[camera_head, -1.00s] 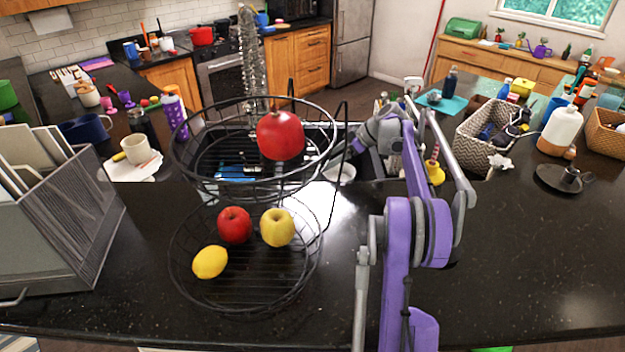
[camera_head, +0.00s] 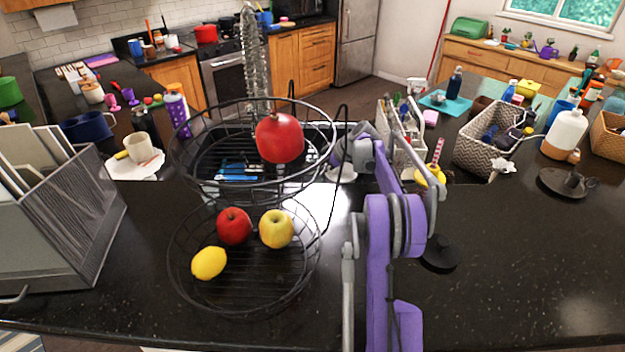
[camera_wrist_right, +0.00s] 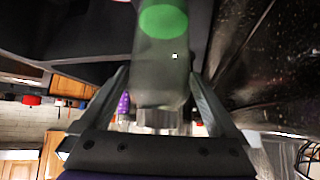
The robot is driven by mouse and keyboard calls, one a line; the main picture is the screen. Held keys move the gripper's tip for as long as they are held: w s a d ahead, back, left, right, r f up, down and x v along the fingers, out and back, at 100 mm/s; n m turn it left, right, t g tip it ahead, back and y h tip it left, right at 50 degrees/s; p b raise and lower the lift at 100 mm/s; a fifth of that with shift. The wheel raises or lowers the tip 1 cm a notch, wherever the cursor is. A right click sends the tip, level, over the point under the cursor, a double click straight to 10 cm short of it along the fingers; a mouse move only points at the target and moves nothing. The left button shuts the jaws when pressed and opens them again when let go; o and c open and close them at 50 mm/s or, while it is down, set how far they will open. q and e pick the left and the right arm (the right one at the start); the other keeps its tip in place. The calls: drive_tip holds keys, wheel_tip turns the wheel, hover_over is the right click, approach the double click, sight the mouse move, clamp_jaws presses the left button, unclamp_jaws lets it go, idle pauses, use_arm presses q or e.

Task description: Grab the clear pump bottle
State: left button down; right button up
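In the right wrist view, a clear, greyish pump bottle (camera_wrist_right: 160,75) with a green oval fills the gap between my right gripper's fingers (camera_wrist_right: 160,78). The bottle's collar shows near the palm. One finger is on each side, close to the bottle; I see no clear sign of them pressing on it. In the head view my right gripper (camera_head: 346,155) is over the sink behind the wire basket, partly hidden by my arm. I cannot make out the bottle there. My left gripper is not in view.
A two-tier wire fruit basket (camera_head: 245,312) stands left of my right arm, close to it. A grey dish rack (camera_head: 85,225) is at the far left. A woven basket (camera_head: 480,155) and a dark candle holder (camera_head: 560,185) are on the right. The right front counter is mostly clear.

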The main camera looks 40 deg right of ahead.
drive_tip(key=c, duration=1.4)
